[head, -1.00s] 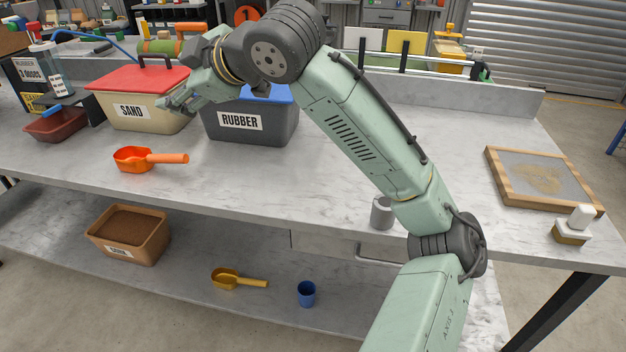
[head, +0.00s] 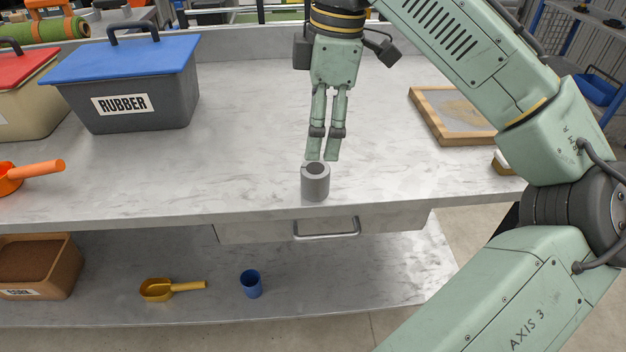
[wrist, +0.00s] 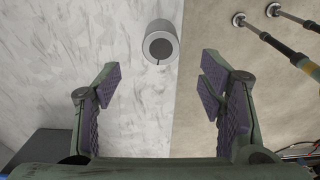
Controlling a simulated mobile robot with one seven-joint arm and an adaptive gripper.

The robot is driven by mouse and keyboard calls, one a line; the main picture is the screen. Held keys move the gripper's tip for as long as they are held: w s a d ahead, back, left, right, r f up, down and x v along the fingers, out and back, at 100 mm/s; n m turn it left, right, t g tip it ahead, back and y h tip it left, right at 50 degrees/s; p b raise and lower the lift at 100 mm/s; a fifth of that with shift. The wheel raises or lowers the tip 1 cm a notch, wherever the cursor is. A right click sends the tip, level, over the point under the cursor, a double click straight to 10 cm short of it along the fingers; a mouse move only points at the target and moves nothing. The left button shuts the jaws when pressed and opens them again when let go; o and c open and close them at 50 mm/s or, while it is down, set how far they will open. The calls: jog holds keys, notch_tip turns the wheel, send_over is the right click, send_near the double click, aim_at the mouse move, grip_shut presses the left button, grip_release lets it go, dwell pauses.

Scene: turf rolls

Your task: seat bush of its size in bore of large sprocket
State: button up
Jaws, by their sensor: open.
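A grey metal bush (head: 315,188), a short upright cylinder with a round hole and a thin slit in its wall, stands near the front edge of the bench. My gripper (head: 323,155) points down just behind and above it, apart from it. In the wrist view the bush (wrist: 160,46) shows end-on, ahead of and between my open fingers (wrist: 160,82), with nothing held. The large sprocket is not in any view.
A grey box with blue lid marked RUBBER (head: 145,105) and an orange scoop (head: 35,174) are at left. A wood-framed tray (head: 452,112) lies at right. The shelf below holds a yellow scoop (head: 160,290) and blue cup (head: 251,284). The bench around the bush is clear.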

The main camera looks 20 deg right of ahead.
aim_at(315, 168)
jog(key=f, duration=0.6)
jog(key=shift+a+f, duration=0.25)
jog(key=shift+f, duration=0.1)
grip_shut()
dwell(0.6)
jog(key=shift+r, duration=0.1)
